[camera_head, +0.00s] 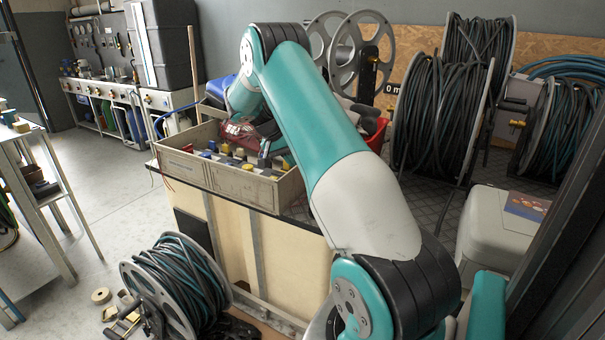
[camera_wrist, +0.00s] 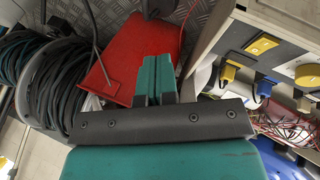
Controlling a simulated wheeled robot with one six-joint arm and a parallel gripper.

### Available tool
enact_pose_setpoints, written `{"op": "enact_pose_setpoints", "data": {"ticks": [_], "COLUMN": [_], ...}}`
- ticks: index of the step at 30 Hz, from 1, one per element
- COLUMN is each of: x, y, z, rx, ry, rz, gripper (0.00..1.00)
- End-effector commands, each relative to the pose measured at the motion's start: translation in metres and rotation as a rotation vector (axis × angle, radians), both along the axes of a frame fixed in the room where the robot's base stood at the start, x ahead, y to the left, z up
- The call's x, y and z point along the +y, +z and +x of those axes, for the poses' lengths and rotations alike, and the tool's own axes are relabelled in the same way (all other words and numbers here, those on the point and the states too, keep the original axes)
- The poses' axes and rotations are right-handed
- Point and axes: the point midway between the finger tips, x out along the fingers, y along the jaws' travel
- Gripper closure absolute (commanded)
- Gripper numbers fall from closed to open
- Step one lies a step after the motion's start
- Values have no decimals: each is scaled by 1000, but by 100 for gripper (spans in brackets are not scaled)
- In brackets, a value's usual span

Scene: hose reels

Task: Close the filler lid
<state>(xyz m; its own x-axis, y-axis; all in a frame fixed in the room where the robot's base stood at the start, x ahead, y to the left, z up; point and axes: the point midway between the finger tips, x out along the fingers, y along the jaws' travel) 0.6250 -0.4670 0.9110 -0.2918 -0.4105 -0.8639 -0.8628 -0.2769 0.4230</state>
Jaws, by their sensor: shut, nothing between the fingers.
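I cannot make out a filler lid for certain in either view. A red container (camera_wrist: 128,55) with slanted sides lies just beyond my gripper (camera_wrist: 156,62) in the wrist view; part of it is behind the fingers. Its red edge also shows behind my arm in the head view (camera_head: 378,136). My gripper's two teal fingers are together, with nothing between them. I cannot tell whether they touch the container. In the head view my gripper is hidden behind my arm.
A grey crate (camera_head: 262,188) with sockets and cables stands on the workbench, left of my arm. Its yellow sockets (camera_wrist: 262,45) are right of my fingers in the wrist view. Large cable reels (camera_head: 440,115) stand at right. A smaller reel (camera_head: 175,290) is on the floor.

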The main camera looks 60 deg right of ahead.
Motion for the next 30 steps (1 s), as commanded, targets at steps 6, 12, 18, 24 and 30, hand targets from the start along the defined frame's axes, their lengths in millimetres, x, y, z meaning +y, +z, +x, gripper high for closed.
{"op": "enact_pose_setpoints", "data": {"ticks": [6,12,18,24,30], "x": [6,-29,-72,-87,-84], "y": [17,4,-14,-9,9], "z": [5,-18,-66,-113,-144], "rx": [-8,-180,-510,-772,-886], "ry": [-11,-235,-735,-1301,-1712], "rz": [1,20,115,286,457], "gripper": [100,100,100,100,100]}}
